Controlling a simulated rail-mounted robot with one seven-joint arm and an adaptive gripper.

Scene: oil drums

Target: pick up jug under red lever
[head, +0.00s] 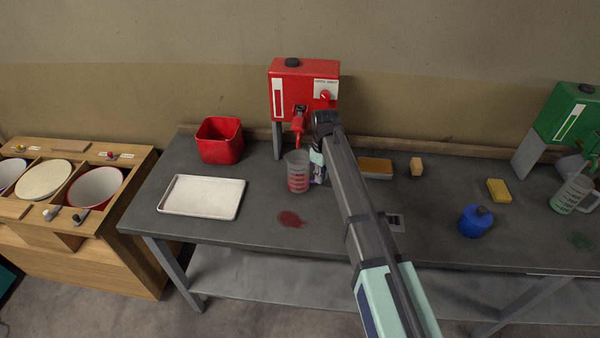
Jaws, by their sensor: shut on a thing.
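The jug (298,172) is clear with red markings and stands upright under the red lever (299,126) of the red oil drum (297,88). My gripper (314,168) is at the right side of the jug, where the handle would be. It is shut on the jug, though the fingers are small and partly hidden by my arm. The jug's base appears to be at the table surface; I cannot tell whether it is lifted.
A red bin (219,141) and a white tray (201,197) are left on the table (250,246). A red spill (291,219) lies in front. A brown sponge (375,168), wooden block (416,167), blue container (475,221), yellow sponge (498,190), second jug (571,195) and green drum (566,117) are right.

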